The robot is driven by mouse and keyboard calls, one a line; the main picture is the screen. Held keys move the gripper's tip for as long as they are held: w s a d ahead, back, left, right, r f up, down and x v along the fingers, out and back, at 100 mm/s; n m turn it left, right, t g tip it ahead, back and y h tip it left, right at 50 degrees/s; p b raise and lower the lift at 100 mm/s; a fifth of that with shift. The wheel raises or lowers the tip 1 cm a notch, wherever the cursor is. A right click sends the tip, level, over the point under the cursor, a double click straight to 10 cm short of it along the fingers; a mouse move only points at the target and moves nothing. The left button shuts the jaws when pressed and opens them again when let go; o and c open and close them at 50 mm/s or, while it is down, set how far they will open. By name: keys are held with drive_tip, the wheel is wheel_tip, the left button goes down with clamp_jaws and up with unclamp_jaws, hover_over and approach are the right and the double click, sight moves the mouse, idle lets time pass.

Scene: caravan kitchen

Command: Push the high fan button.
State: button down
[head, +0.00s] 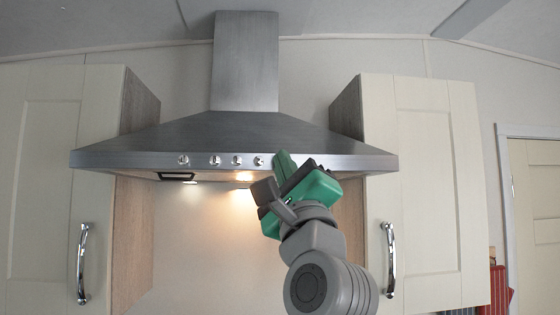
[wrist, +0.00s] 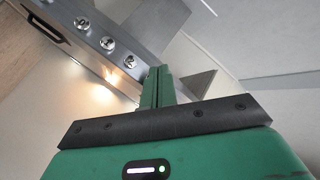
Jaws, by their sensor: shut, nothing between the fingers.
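A steel range hood (head: 320,145) has a row of several round silver buttons along its front edge. In the head view the rightmost visible one (head: 259,161) is just left of my green fingertips. Farther left are others, such as one at the left end (head: 183,160). No labels are readable, so I cannot tell which is the high fan button. My gripper (head: 281,156) is shut and empty, raised before the hood's front strip; contact cannot be told. In the wrist view its fingers (wrist: 157,75) point toward the strip, right of a silver button (wrist: 130,62).
Cream cupboards stand left (head: 50,170) and right (head: 425,180) of the hood, each with a protruding chrome handle. A lit lamp (head: 243,177) is under the hood. The space before the hood's left half is clear.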

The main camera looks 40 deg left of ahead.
drive_tip(key=shift+w+a, duration=0.25)
drive_tip(key=shift+a, duration=0.05)
drive_tip(key=shift+s+d+p, duration=0.3)
drive_tip(key=shift+d+p, duration=0.05)
drive_tip(key=shift+p, duration=0.05)
drive_tip(key=s+d, duration=0.3)
drive_tip(key=d, duration=0.1)
drive_tip(key=shift+s+d+p, duration=0.35)
drive_tip(key=shift+s+p, duration=0.05)
drive_tip(key=shift+p, duration=0.05)
idle(0.4)
